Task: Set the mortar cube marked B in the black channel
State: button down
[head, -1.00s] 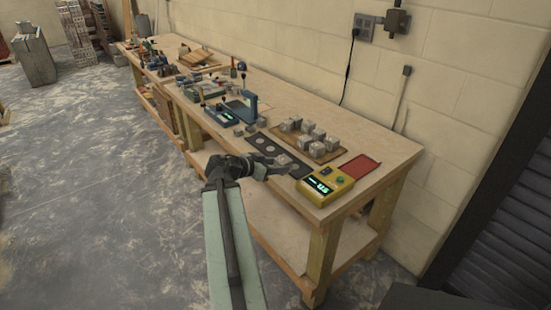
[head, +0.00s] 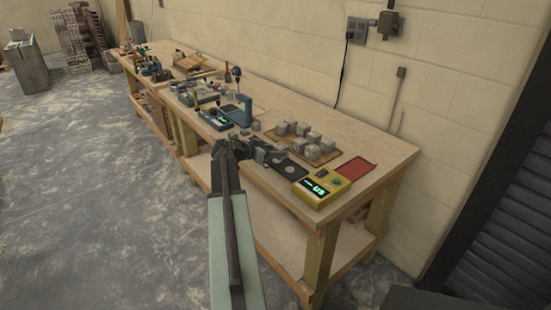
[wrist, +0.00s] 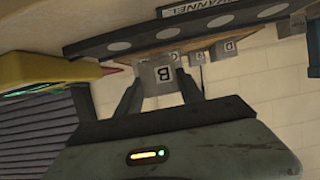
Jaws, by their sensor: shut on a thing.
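The mortar cube marked B (wrist: 164,76) is grey, with a white label, and sits between the two fingertips of my gripper (wrist: 163,92) in the wrist view. In the head view my gripper (head: 262,155) is at the bench's front side, by the far part of the black channel (head: 291,167). The cube is small and partly hidden there. The channel is a dark strip with pale round spots; it crosses the top of the wrist view (wrist: 180,36), beside a CHANNEL label. I cannot tell whether the cube touches it.
Several grey cubes (head: 305,147) stand on a brown board (head: 325,158) behind the channel. A yellow tester (head: 321,189) stands at its near end, with a red mat (head: 355,170) to the right. A blue device (head: 243,108) and other tools crowd the bench farther left.

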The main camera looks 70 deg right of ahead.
jog(key=shift+d, duration=0.1)
jog(key=f+b, duration=0.4)
jog(key=shift+d, duration=0.3)
jog(key=shift+r, duration=0.25)
jog(key=shift+f, duration=0.1)
jog(key=c, duration=0.7)
grip_release()
